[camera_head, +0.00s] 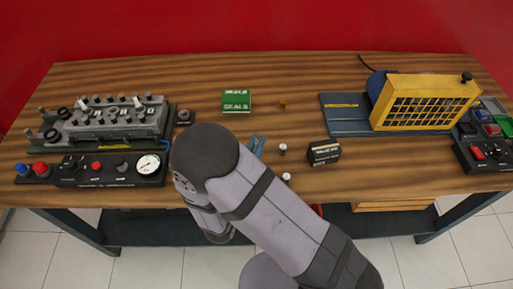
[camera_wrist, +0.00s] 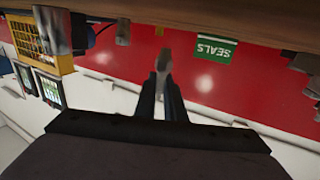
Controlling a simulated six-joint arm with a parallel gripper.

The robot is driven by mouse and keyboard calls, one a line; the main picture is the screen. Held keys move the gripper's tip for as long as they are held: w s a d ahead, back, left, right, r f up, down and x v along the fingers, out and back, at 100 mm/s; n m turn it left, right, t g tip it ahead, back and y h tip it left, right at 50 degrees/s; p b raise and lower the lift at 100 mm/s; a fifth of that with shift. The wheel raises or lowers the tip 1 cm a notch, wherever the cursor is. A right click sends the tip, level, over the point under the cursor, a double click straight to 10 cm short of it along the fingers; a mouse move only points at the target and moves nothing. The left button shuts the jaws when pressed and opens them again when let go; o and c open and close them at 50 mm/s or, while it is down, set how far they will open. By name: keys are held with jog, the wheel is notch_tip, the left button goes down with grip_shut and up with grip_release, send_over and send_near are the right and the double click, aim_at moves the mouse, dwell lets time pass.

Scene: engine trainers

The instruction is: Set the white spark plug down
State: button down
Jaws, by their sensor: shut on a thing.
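My gripper (camera_wrist: 161,82) shows in the wrist view, its dark fingers close together. It is shut on a narrow pale grey piece, the white spark plug (camera_wrist: 163,58), which looks blurred with little detail. The wrist view is upside down, with the tabletop along its top edge and the red wall behind the plug. Two small white-topped pieces stand on the wooden bench (camera_head: 210,185) there, one in the open (camera_head: 283,149) and one by my arm (camera_head: 287,177).
A green seals box (camera_head: 237,101) and a small brass piece (camera_head: 282,104) stand at the back middle. A black box (camera_head: 324,152) is right of my arm. An engine head (camera_head: 110,120) and gauge panel (camera_head: 110,170) fill the left. A yellow-guarded unit (camera_head: 424,103) stands right.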

jog(key=shift+f, duration=1.2)
jog(key=shift+f, duration=0.1)
jog(key=shift+f, duration=0.15)
jog(key=c, duration=1.8)
grip_release()
jog(key=shift+c, duration=0.2)
jog(key=shift+s+a, duration=0.1)
jog(key=shift+s+a, duration=0.25)
jog(key=shift+s, duration=0.3)
jog(key=shift+o, duration=0.2)
jog(key=shift+d+b+v, duration=0.2)
jog(key=shift+b+v, duration=0.45)
jog(key=shift+v, duration=0.8)
jog(key=shift+d+b+v, duration=0.15)
jog(key=shift+b+v, duration=0.45)
jog(key=shift+v, duration=0.85)
